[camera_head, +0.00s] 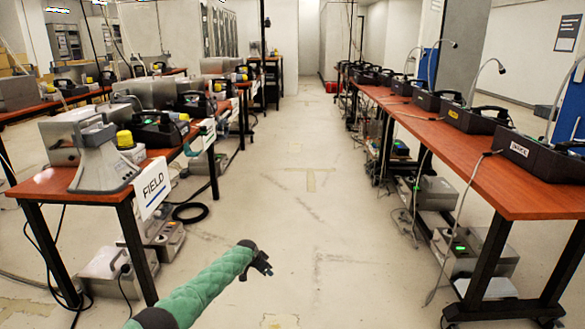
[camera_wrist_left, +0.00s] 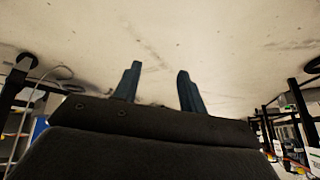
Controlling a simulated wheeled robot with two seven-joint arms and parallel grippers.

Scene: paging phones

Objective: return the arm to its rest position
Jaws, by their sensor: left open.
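My left arm (camera_head: 205,287), in a green quilted sleeve, reaches up from the bottom edge of the head view over the bare aisle floor. Its left gripper (camera_head: 264,264) is small and dark at the end of the arm. In the left wrist view the two blue-grey fingers of the left gripper (camera_wrist_left: 158,88) stand apart with only floor between them. The gripper is empty and touches nothing. My right gripper is in neither view.
A brown-topped table (camera_head: 154,170) with a FIELD sign (camera_head: 153,189) and devices stands on the left. A long brown-topped table (camera_head: 519,188) with several black desk phones (camera_head: 470,116) stands on the right. Boxes and cables lie beneath both. The aisle floor (camera_head: 297,170) between them is clear.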

